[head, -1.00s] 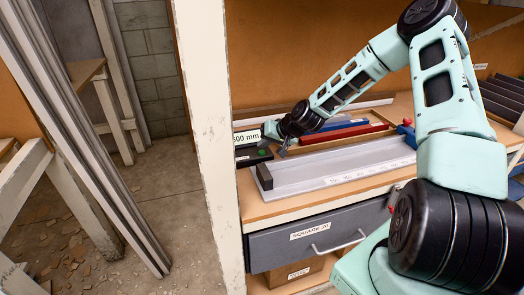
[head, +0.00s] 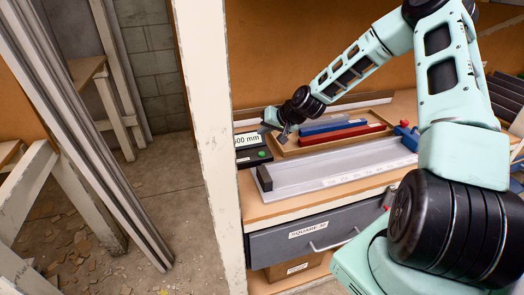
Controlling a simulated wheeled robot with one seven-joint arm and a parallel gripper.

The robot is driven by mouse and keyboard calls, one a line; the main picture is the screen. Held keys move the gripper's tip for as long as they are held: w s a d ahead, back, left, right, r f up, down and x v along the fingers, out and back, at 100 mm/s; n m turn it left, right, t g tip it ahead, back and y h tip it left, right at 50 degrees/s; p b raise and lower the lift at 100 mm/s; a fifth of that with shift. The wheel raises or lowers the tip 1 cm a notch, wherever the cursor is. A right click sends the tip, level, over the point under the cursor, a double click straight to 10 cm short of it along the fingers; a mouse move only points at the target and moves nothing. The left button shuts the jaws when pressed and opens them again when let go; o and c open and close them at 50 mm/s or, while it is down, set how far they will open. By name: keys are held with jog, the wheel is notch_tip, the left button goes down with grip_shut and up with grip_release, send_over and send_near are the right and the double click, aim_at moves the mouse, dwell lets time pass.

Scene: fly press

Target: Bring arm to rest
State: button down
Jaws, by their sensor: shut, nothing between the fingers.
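My arm reaches from the right side across the bench. My gripper (head: 284,134) is shut and empty, small in the picture, above the left end of the wooden tray. It is just right of the black box with a display reading "00 mm" (head: 250,148), whose upper right corner it partly hides. I cannot tell how high above the tray it is.
The wooden tray (head: 300,149) holds a blue bar (head: 333,125) and a red bar (head: 342,135). A grey channel (head: 335,170) with a scale lies in front. A white post (head: 213,150) stands left. A drawer (head: 315,232) marked "SQUARE" is below.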

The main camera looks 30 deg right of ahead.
dwell(0.4)
jog(key=s+a+r+n+g+h, duration=0.15)
jog(key=s+a+r, duration=0.25)
jog(key=s, duration=0.4)
jog(key=s+a+r+n+g+h, duration=0.1)
jog(key=s+a+r+n+g, duration=0.2)
jog(key=s, duration=0.5)
jog(key=s+a+r+n+g+h, duration=0.1)
jog(key=s+a+r, duration=0.3)
jog(key=s, duration=0.5)
jog(key=s+a+r+n+g, duration=0.1)
jog(key=s+a+n, duration=0.2)
jog(key=s+a, duration=0.3)
jog(key=s+a+r+n+g, duration=0.1)
jog(key=s+a+n+g, duration=0.1)
jog(key=s+a+n, duration=0.2)
jog(key=s+a+y, duration=0.1)
jog(key=s+a, duration=0.2)
jog(key=a, duration=0.5)
jog(key=shift+s+r, duration=0.15)
jog(key=shift+r, duration=0.05)
